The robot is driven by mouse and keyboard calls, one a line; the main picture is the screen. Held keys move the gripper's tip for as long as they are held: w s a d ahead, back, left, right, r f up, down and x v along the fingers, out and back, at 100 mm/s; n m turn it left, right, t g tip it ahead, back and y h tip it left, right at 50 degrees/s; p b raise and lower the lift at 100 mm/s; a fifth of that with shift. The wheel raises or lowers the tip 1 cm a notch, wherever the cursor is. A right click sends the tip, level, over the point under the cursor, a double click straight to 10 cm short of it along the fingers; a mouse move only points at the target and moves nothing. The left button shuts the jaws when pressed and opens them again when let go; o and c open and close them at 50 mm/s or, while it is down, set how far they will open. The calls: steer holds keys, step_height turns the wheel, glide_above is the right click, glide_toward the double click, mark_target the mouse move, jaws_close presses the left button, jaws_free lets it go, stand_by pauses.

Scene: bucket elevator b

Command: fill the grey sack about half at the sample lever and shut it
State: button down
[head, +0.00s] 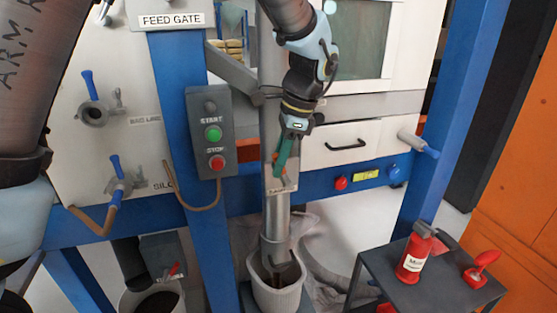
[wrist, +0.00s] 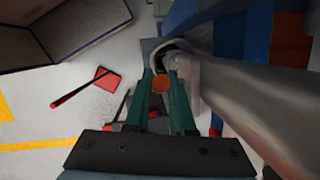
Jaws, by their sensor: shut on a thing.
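In the head view the grey-white sack (head: 278,296) hangs open under the grey sample pipe (head: 276,215). Something dark shows in its mouth, but I cannot tell how full it is. My gripper (head: 283,165) is at the sample lever, just above the small plate on the pipe (head: 282,188). In the wrist view, the green fingers of my gripper (wrist: 160,88) are shut on the lever's orange-red knob (wrist: 160,84). The lever's arm is mostly hidden. The pale rim of the sack (wrist: 163,47) shows beyond the fingertips.
A control box (head: 208,130) with green START and red STOP buttons is left of the pipe. A dark side table (head: 440,292) at right holds a red bottle (head: 414,256) and another red item (head: 482,268). A bucket (head: 130,298) with dark contents stands lower left. Blue posts flank the machine.

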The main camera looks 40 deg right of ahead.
steer(key=c, duration=0.8)
jaws_free()
steer(key=shift+o, duration=0.2)
steer(key=b+v, duration=0.2)
steer(key=v, duration=0.8)
steer(key=shift+r+b, duration=0.35)
steer(key=shift+r, duration=0.05)
steer(key=shift+s, duration=0.1)
